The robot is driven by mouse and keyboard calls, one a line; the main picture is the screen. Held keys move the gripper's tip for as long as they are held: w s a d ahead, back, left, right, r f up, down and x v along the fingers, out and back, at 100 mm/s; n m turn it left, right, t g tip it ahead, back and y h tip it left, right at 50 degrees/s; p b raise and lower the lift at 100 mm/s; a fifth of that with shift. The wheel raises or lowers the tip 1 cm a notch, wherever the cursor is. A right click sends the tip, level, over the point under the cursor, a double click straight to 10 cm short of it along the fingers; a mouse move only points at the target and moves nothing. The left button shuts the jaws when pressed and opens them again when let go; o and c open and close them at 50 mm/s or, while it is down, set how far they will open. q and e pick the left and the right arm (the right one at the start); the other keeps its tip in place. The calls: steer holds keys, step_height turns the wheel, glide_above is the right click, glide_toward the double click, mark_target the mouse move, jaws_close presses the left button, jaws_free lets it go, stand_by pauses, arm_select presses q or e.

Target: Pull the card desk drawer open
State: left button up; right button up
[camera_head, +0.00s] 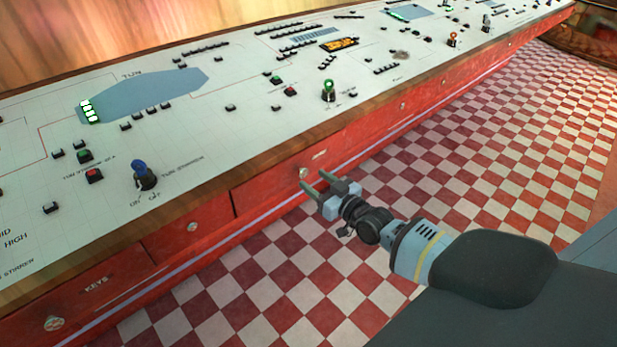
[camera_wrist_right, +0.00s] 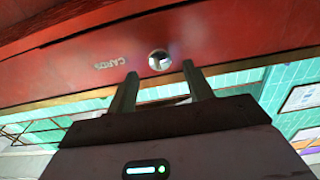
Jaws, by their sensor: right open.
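The card desk drawer (camera_head: 270,190) is a red front under the console edge, and it looks flush with the desk. Its lettering "CARDS" (camera_wrist_right: 110,64) reads upside down in the right wrist view. Its round shiny knob (camera_head: 303,172) also shows in the right wrist view (camera_wrist_right: 159,60). My right gripper (camera_head: 315,181) is open, with its fingertips close to the knob. In the right wrist view its two fingers (camera_wrist_right: 160,76) point at the drawer front, with the knob in line with the gap between them. I cannot tell whether the fingertips touch the drawer. My left gripper is not in view.
The console top (camera_head: 225,125) carries switches, buttons and levers above the drawers. A drawer lettered "KEYS" (camera_head: 97,285) and another red drawer (camera_head: 190,232) sit to the left. The red and white checkered floor (camera_head: 470,175) is clear in front of the desk.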

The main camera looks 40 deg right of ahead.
mark_target(305, 173)
steer(key=shift+w+a, duration=0.15)
steer(key=shift+w, duration=1.5)
jaws_close()
